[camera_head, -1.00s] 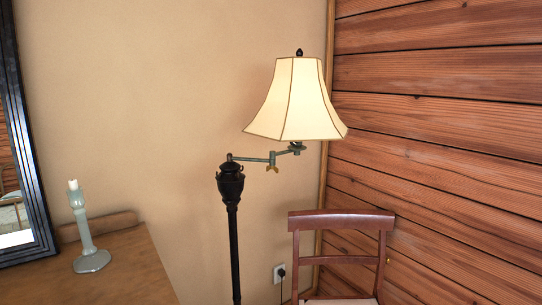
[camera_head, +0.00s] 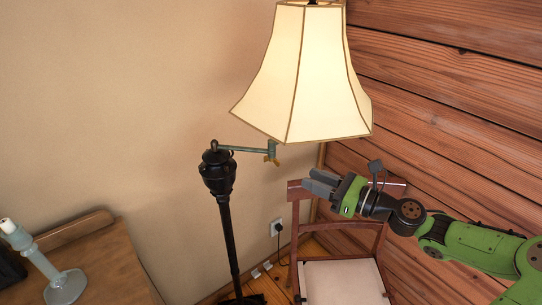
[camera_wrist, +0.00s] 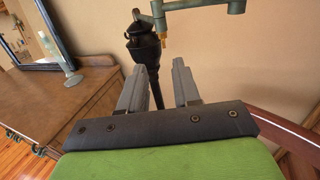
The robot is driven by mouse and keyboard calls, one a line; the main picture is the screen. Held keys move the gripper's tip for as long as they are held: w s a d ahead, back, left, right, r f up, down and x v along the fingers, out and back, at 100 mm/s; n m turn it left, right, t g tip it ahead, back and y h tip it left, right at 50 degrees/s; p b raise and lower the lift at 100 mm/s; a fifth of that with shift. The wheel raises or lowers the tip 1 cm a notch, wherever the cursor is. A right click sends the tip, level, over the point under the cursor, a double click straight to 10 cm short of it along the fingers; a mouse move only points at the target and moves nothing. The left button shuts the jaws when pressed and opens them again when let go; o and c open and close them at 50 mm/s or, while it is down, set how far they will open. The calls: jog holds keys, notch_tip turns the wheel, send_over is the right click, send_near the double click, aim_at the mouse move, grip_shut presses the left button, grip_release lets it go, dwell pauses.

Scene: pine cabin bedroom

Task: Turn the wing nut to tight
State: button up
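The brass wing nut (camera_head: 271,159) hangs under the elbow joint of the floor lamp's swing arm (camera_head: 245,150). It also shows in the wrist view (camera_wrist: 163,38), small and above the gap between my fingers. Which way its wings are turned is too small to tell. The black lamp post (camera_head: 228,235) stands left of it, and the lit cream shade (camera_head: 318,75) is above right. My gripper (camera_head: 313,184) is below and right of the wing nut, apart from it. Its two grey fingers (camera_wrist: 160,88) are spread with nothing between them.
A red-brown chair (camera_head: 340,280) with a pale seat stands below my arm. A wooden dresser (camera_head: 95,270) with a candlestick (camera_head: 62,285) is at the left. A plank wall (camera_head: 470,90) is close on the right. The space between my gripper and the nut looks clear.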

aim_at(272, 160)
jog(key=x, duration=0.8)
jog(key=b+x, duration=0.1)
jog(key=x, duration=0.3)
jog(key=shift+w+f, duration=0.2)
jog(key=shift+f, duration=0.1)
jog(key=shift+w+a, duration=0.3)
jog(key=shift+w, duration=0.2)
jog(key=shift+s, duration=0.1)
grip_shut()
